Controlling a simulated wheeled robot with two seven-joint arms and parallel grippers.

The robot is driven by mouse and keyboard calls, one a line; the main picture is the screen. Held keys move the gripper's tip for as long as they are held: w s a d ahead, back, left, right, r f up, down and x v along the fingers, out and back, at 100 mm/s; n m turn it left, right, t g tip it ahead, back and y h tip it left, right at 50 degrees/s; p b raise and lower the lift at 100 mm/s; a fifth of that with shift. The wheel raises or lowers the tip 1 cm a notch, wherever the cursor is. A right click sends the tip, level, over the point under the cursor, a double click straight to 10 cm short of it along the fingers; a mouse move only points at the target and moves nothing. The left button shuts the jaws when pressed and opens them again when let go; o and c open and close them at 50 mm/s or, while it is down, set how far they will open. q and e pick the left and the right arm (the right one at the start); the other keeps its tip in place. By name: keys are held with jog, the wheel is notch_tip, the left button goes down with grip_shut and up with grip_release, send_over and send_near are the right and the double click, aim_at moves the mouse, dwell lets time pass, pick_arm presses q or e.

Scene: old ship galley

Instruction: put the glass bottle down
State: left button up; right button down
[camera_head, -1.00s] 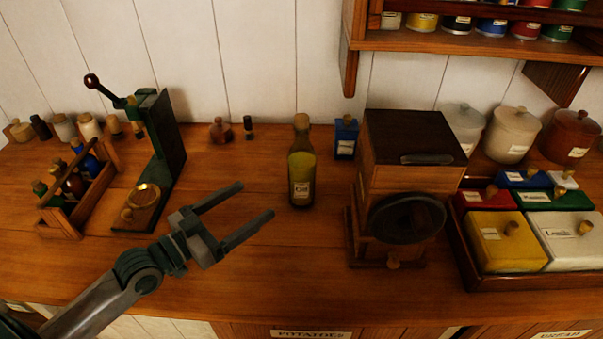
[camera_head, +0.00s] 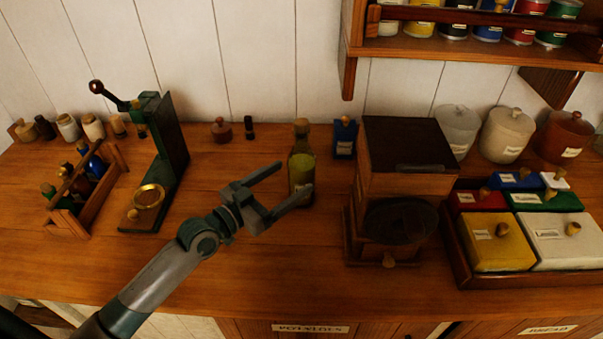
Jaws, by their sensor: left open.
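The glass bottle (camera_head: 301,165) stands upright on the wooden counter, left of the wooden grinder box. It is greenish, with a yellow-green content and a cork-coloured top; its label is partly hidden by a finger of my gripper. My left gripper (camera_head: 294,181) is open, its fingertips close to the bottle's lower body. I cannot tell whether the fingers touch the bottle. My right gripper is not in view.
The wooden grinder box (camera_head: 404,185) stands right of the bottle, with a small blue tin (camera_head: 344,138) behind. A green press (camera_head: 160,150) and a bottle carrier (camera_head: 98,192) stand left. A tray of coloured boxes (camera_head: 463,268) is at right. The front counter is clear.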

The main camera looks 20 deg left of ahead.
aim_at(290, 175)
pick_arm(q)
jog(key=shift+w+d+r+p, duration=0.2)
jog(key=shift+w+r+p, duration=0.1)
jog(key=shift+w+p, duration=0.2)
jog(key=p+x, duration=0.1)
jog(key=x, duration=0.2)
jog(key=shift+r, duration=0.15)
jog(key=shift+w+d+f+p, duration=0.2)
jog(key=shift+w+d+p, duration=0.15)
jog(key=shift+w, duration=0.15)
jog(key=shift+a, duration=0.1)
jog(key=c, duration=1.8)
jog(key=shift+r, duration=0.15)
